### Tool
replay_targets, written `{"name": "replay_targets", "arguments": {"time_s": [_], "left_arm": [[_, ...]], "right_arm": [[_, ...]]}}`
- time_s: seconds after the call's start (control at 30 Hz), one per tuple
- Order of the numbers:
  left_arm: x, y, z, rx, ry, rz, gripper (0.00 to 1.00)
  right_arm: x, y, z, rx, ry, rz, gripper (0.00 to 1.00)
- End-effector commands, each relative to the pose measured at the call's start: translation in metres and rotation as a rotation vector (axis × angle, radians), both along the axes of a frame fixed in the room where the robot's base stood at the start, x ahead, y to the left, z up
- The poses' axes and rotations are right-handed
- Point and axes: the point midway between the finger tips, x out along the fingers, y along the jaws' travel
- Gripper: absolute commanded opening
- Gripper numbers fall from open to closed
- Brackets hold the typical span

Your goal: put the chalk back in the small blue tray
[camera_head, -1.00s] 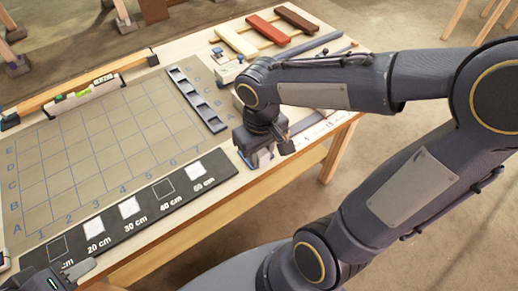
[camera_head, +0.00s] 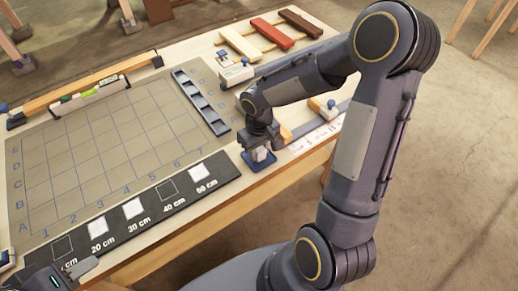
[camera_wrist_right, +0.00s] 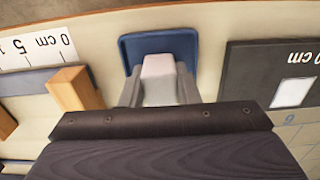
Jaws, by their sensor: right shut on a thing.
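The small blue tray (camera_head: 259,165) lies at the table's front edge, right of the black strip; it also shows at the top of the right wrist view (camera_wrist_right: 128,48). My right gripper (camera_head: 258,154) points down over it. In the right wrist view its fingers are shut on the chalk (camera_wrist_right: 158,66), a short pale block. The chalk is over the tray; I cannot tell if it touches the tray's floor. My left gripper (camera_head: 70,272) is at the bottom left corner, partly cut off, and its opening is unclear.
A black strip with squares (camera_head: 150,207) runs along the table front. A wooden block (camera_wrist_right: 76,90) stands beside a ruler (camera_wrist_right: 38,52) near the tray. A dark compartment rack (camera_head: 200,102) lies by the gridded board (camera_head: 100,140). Coloured laths (camera_head: 272,33) lie at the back.

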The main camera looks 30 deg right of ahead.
Motion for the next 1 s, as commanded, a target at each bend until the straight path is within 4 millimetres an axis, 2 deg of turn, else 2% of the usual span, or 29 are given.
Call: {"name": "replay_targets", "arguments": {"time_s": [0.3,0.33,0.47,0.7,0.83,1.0], "left_arm": [[0.000,0.000,-0.006,0.000,0.000,0.000,0.36],[0.000,0.000,-0.004,0.000,0.000,0.000,0.36],[0.000,0.000,-0.003,0.000,0.000,0.000,0.36],[0.000,0.000,-0.003,0.000,0.000,0.000,0.36],[0.000,0.000,0.002,0.000,0.000,0.000,0.36],[0.000,0.000,0.002,0.000,0.000,0.000,0.36]], "right_arm": [[0.000,0.000,-0.004,0.000,-0.001,-0.001,0.00],[0.000,0.000,-0.002,0.000,-0.001,-0.001,0.33],[0.000,0.000,-0.002,0.000,-0.001,-0.001,0.50],[0.000,0.000,-0.001,0.000,-0.001,-0.001,0.50],[0.000,0.000,0.006,-0.001,-0.003,-0.001,0.50],[0.001,0.000,0.036,-0.001,-0.007,-0.001,0.50]]}}
